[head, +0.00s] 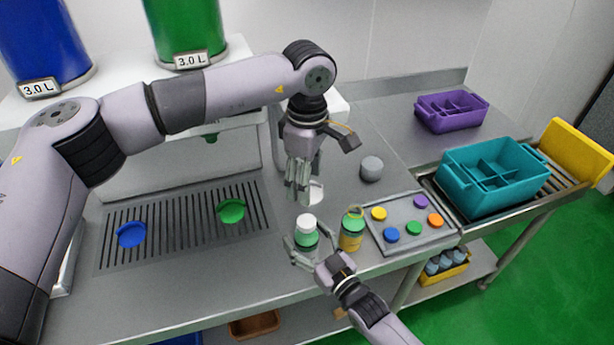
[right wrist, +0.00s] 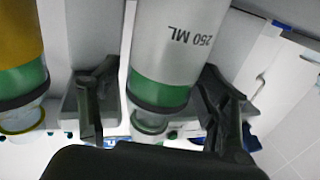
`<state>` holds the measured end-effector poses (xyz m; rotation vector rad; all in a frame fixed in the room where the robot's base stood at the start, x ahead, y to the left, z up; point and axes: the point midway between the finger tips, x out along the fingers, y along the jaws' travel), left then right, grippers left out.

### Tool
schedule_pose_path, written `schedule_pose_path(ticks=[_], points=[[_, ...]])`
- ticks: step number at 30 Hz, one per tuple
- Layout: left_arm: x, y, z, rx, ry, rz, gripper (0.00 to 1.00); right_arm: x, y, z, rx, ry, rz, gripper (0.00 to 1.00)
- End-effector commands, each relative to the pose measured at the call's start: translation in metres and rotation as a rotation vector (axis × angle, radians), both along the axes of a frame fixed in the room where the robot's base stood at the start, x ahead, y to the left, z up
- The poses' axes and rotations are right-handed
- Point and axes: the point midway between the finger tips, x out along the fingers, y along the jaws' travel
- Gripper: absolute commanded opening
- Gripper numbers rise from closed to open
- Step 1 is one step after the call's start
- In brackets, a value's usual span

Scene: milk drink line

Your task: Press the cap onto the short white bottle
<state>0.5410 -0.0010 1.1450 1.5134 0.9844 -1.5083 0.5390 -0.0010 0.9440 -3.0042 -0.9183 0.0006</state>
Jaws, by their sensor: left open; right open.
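The short bottle (head: 306,240) stands near the front edge of the steel counter, with a white top and a green band. In the right wrist view the bottle (right wrist: 172,45) is white, marked 250 ML, and appears upside down, with a green band and dark ring. My right gripper (head: 304,254) is open, its fingers on either side of the bottle. In the right wrist view the fingers (right wrist: 160,110) stand apart around it. My left gripper (head: 300,198) is open, pointing down above and behind the bottle. A white round object (head: 316,193) beside its fingertips is partly hidden.
A yellow bottle (head: 352,230) stands close to the right of the short bottle. A grey tray (head: 408,246) holds several coloured discs. A grey cylinder (head: 371,169) stands behind. Blue (head: 131,235) and green (head: 231,211) round pieces lie on the grate. A teal crate (head: 470,195) is at right.

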Motion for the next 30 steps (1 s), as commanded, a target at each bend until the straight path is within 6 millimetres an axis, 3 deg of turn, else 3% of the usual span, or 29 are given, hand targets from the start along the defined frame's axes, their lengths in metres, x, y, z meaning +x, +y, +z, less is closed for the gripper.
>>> schedule_pose_path(ticks=[11, 21, 30], points=[[0.000, 0.000, 0.000, 0.000, 0.000, 0.000, 0.58, -0.010, -0.007, -0.001, -0.001, 0.002, 0.000, 0.70], [0.000, 0.000, 0.000, 0.000, 0.000, 0.000, 0.58, -0.068, -0.046, -0.002, -0.002, 0.003, 0.000, 0.70], [0.000, 0.000, 0.000, 0.000, 0.000, 0.000, 0.58, -0.098, -0.066, 0.000, -0.001, 0.001, 0.000, 0.70]])
